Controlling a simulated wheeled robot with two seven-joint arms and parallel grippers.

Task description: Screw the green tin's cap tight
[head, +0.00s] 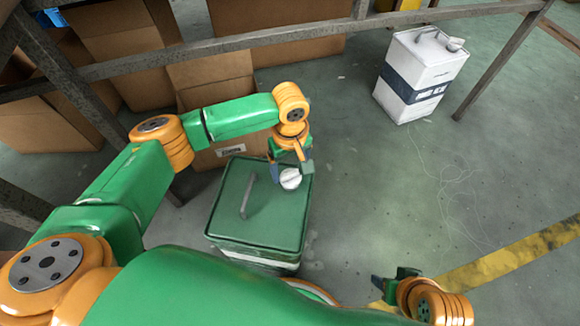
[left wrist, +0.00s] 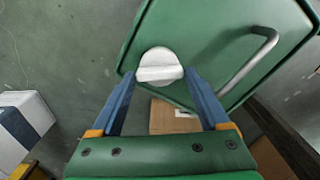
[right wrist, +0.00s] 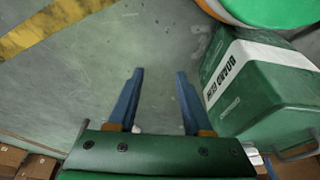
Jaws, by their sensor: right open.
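The green tin (head: 262,213) stands upright on the floor in the head view, with a bar handle (head: 248,195) on its top. Its white ridged cap (head: 290,179) sits at the far right corner of the top. My left gripper (head: 289,171) is at the cap, fingers pointing down. In the left wrist view the open fingertips (left wrist: 160,73) lie either side of the cap (left wrist: 160,58), with no clear grip on it. My right gripper (right wrist: 160,72) is open and empty, off to the right of the tin. The tin's white lettered band (right wrist: 262,68) shows in the right wrist view. The cap's thread is hidden.
A white tin with a dark band (head: 420,75) stands at the back right. Cardboard boxes (head: 120,50) and a metal frame rail (head: 230,45) are behind the green tin. A yellow floor stripe (head: 510,255) runs at the right. The floor right of the tin is clear.

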